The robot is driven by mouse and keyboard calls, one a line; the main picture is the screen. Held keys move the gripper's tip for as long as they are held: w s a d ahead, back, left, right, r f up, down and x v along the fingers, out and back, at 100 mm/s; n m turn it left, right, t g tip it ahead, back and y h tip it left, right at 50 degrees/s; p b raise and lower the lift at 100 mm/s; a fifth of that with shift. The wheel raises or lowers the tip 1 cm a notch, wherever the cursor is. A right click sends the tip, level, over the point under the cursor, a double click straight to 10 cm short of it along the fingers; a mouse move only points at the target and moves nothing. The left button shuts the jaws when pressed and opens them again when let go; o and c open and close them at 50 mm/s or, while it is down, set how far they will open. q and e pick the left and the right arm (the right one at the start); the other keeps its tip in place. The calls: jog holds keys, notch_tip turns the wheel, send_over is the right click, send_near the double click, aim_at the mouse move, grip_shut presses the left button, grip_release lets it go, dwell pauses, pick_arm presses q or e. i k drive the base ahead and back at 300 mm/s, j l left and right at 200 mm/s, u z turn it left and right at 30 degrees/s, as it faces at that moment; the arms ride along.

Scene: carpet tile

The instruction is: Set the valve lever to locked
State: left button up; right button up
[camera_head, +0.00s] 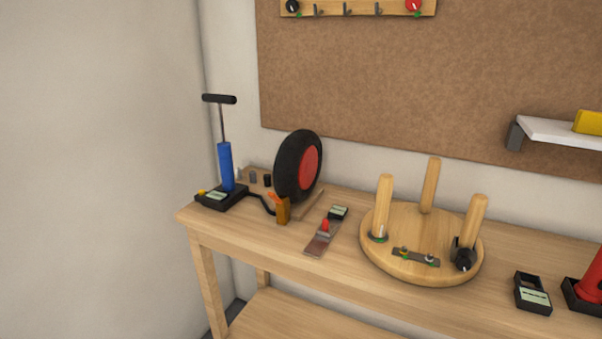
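A small brown-orange valve head (283,212) stands on the workbench at the end of a black hose (260,200). A bright orange lever (276,198) sits at its top and points up to the left. It is too small to tell whether the lever is locked. The hose runs to a blue hand pump (225,165) with a black T-handle and a black base. A black wheel with a red hub (309,167) stands upright just behind the valve head. I cannot tell whether the head touches it. Neither of my grippers is in view.
The wooden workbench (330,268) also holds a flat tool with a red knob (324,232), an upturned round stool (418,270), a small black device (532,293) and a red object (590,286). A pegboard rail (360,9) and a white shelf (560,132) are above.

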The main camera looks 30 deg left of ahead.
aim_at(273, 196)
jog(key=i+j+u, duration=0.1)
jog(key=i+u, duration=0.7)
jog(key=u, duration=0.2)
jog(key=i+l+u, duration=0.3)
jog(key=u, duration=0.2)
jog(key=i, duration=0.1)
